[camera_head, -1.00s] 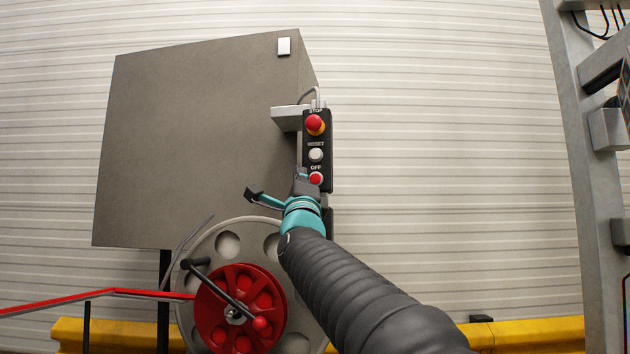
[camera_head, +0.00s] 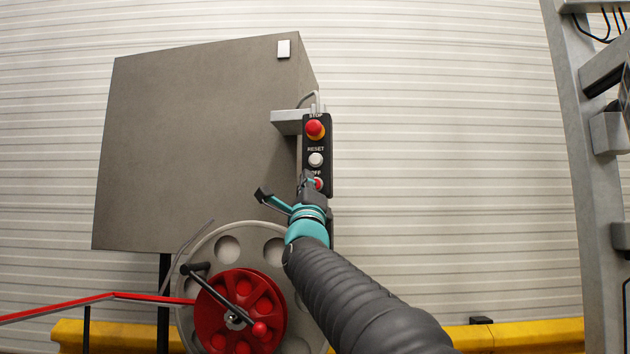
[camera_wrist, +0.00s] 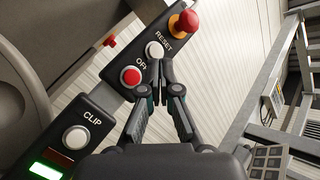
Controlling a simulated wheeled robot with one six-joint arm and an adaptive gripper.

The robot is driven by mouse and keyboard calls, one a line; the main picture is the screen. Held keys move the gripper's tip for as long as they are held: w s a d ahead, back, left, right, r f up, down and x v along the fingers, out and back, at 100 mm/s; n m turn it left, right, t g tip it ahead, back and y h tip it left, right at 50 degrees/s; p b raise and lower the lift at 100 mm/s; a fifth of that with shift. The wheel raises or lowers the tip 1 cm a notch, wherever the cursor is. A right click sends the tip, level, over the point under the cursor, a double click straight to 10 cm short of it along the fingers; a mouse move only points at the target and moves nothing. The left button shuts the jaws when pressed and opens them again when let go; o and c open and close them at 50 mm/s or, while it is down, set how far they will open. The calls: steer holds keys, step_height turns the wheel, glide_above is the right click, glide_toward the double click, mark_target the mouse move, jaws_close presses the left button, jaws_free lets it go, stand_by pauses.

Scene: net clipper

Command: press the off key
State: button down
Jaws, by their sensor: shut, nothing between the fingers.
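The off key (camera_wrist: 130,76) is a round red button with a white rim on a dark control box (camera_wrist: 108,102). In the head view the off key (camera_head: 319,184) is partly covered by my gripper (camera_head: 309,178). In the wrist view my gripper (camera_wrist: 161,64) is shut and empty. Its fingertips are just right of the off key, over the end of the OFF label and below the white reset key (camera_wrist: 154,49). I cannot tell whether the fingertips touch the box.
A red stop knob (camera_wrist: 184,21) tops the box. A white clip key (camera_wrist: 75,138) and a lit green light (camera_wrist: 45,171) are lower. A grey cabinet (camera_head: 190,150) and a red-centred reel (camera_head: 226,246) stand left. A metal frame (camera_head: 580,150) stands right.

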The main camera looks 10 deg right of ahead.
steer(key=w+d+p, duration=0.2)
steer(key=w, duration=0.3)
steer(key=shift+w, duration=0.3)
steer(key=shift+w+d, duration=0.15)
stand_by(1.2)
steer(key=shift+w+d, duration=0.1)
steer(key=shift+w, duration=0.15)
steer(key=shift+w+d+p, duration=0.15)
steer(key=shift+w+p, duration=0.15)
steer(key=shift+w, duration=0.1)
stand_by(0.8)
stand_by(0.3)
steer(key=shift+s+a+b, duration=0.3)
steer(key=shift+s+b, duration=0.45)
steer(key=shift+s, duration=0.05)
steer(key=shift+s+a+b, duration=0.3)
steer(key=shift+s+b, duration=0.3)
steer(key=shift+s, duration=0.2)
steer(key=shift+s+a+b, duration=0.3)
steer(key=shift+s+b, duration=0.25)
steer(key=shift+s, duration=0.2)
steer(key=shift+s+a+b, duration=0.3)
steer(key=shift+s+b, duration=0.3)
steer(key=shift+s, duration=0.2)
